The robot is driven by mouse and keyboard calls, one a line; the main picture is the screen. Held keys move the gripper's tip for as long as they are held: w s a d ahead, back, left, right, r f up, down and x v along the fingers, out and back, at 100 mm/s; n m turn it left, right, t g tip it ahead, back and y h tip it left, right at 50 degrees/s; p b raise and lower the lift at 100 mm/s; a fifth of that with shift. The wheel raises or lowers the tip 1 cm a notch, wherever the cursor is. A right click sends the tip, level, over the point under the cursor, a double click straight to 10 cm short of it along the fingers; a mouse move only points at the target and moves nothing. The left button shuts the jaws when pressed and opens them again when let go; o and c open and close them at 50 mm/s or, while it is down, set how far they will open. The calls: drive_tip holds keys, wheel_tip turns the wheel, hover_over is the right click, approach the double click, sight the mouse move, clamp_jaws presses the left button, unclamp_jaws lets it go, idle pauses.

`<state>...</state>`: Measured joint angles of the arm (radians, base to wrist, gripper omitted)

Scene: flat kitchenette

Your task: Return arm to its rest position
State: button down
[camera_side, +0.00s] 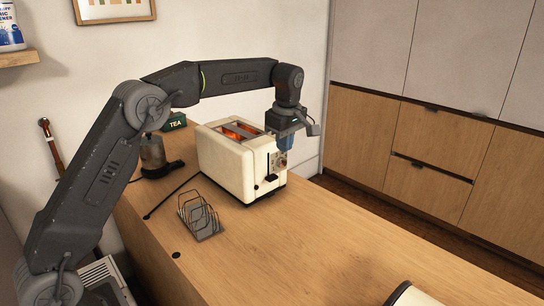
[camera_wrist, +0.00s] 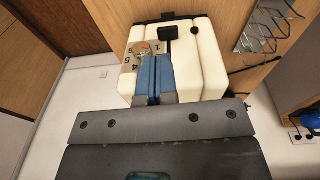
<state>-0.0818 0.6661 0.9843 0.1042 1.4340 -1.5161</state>
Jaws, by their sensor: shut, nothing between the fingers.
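My gripper (camera_side: 286,147) points down at the control end of a cream toaster (camera_side: 228,158). Its blue fingers are together with nothing between them. In the wrist view the shut fingers (camera_wrist: 154,80) overlap the toaster (camera_wrist: 206,60) beside its dial plate (camera_wrist: 146,50). I cannot tell whether they touch it. The toaster's black lever (camera_side: 271,178) sits low on its end face, and the slots glow orange. The lever also shows in the wrist view (camera_wrist: 167,33).
A wire toast rack (camera_side: 201,218) stands in front of the toaster on the wooden counter (camera_side: 310,240). A dark pot (camera_side: 153,155) and a green TEA tin (camera_side: 174,122) stand behind, near the wall. The counter's right part is mostly clear, with a white object (camera_side: 412,297) at the bottom edge.

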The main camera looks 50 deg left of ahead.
drive_tip(key=shift+r, duration=0.1)
drive_tip(key=s+d+r+m+t, duration=0.15)
drive_tip(key=s+r+m, duration=0.3)
drive_tip(key=s, duration=0.45)
drive_tip(key=s+d+r+m+t, duration=0.1)
drive_tip(key=s+d+r+m, duration=0.15)
drive_tip(key=s+m, duration=0.4)
drive_tip(key=s+d+f+m+t, duration=0.1)
drive_tip(key=s+f+m, duration=0.2)
drive_tip(key=s, duration=0.6)
drive_tip(key=s+d+f+m+t+h, duration=0.1)
drive_tip(key=s+f+m, duration=0.2)
drive_tip(key=s, duration=0.7)
drive_tip(key=shift+s+d+m, duration=0.15)
drive_tip(key=shift+m, duration=0.45)
